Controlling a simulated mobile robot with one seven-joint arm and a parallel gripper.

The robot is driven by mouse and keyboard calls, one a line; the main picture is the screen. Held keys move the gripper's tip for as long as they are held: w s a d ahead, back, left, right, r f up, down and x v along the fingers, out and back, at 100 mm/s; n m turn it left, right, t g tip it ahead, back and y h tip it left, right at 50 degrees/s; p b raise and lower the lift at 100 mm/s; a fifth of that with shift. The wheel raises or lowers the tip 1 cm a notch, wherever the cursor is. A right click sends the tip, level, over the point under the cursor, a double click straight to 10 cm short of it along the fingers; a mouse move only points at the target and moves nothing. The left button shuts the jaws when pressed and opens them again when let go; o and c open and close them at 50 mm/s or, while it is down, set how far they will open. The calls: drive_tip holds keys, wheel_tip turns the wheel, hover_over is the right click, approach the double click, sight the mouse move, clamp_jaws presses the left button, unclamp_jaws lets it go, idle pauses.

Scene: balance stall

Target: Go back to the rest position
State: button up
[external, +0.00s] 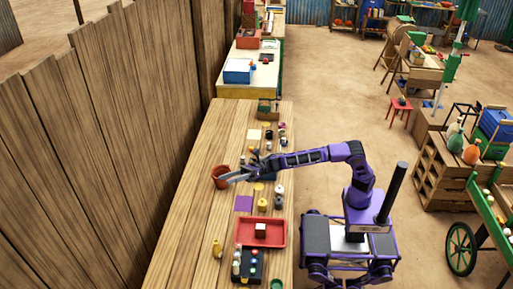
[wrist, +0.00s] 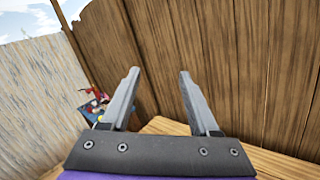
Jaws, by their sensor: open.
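My gripper (external: 236,175) is stretched out over the long wooden table in the external view, next to a terracotta pot (external: 219,184). In that view I cannot tell whether the fingers touch the pot. In the wrist view my gripper (wrist: 157,88) shows its two grey fingers apart with nothing between them. Beyond them is the plank fence, and the pot is not visible there. My purple arm reaches from the base at the table's right side.
The wooden table (external: 190,240) holds a red tray (external: 277,232) with a pale cube (external: 260,230), a purple square (external: 243,203) and several small jars and weights. A plank fence (external: 90,150) runs along the left. A crate shelf (external: 440,180) and a green cart (external: 490,215) stand on the right.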

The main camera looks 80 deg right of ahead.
drive_tip(key=s+d+r+m+t+h, duration=0.25)
drive_tip(key=d+r+m, duration=0.25)
drive_tip(key=r, duration=0.3)
drive_tip(key=s+d+r+m+t+h, duration=0.1)
drive_tip(key=s+d+r+m+t, duration=0.35)
drive_tip(key=r, duration=0.45)
drive_tip(key=s+d+r+m+t+h, duration=0.1)
drive_tip(key=s+d+r+m, duration=0.1)
drive_tip(key=d+r+m, duration=0.5)
drive_tip(key=d+r+m+h, duration=0.35)
drive_tip(key=d+m, duration=0.65)
drive_tip(key=m, duration=0.4)
drive_tip(key=s+d+f+m+g+p, duration=0.1)
drive_tip(key=d+f+g, duration=0.2)
drive_tip(key=f, duration=0.6)
drive_tip(key=s+d+f+m+g+p, duration=0.1)
drive_tip(key=s+d+f+m+g, duration=0.2)
drive_tip(key=f, duration=0.7)
drive_tip(key=s+d+f+m+g+h+p, duration=0.1)
drive_tip(key=s+f+g, duration=0.4)
drive_tip(key=s+f, duration=0.8)
drive_tip(key=s+d+f+m+g+h+p, duration=0.1)
drive_tip(key=s+f+m+g+h, duration=0.2)
drive_tip(key=s+f, duration=1.1)
drive_tip(key=s+m+g, duration=0.1)
drive_tip(key=g, duration=0.2)
drive_tip(key=shift+f+g+h, duration=0.2)
drive_tip(key=shift+g+h, duration=0.1)
drive_tip(key=shift+h, duration=0.1)
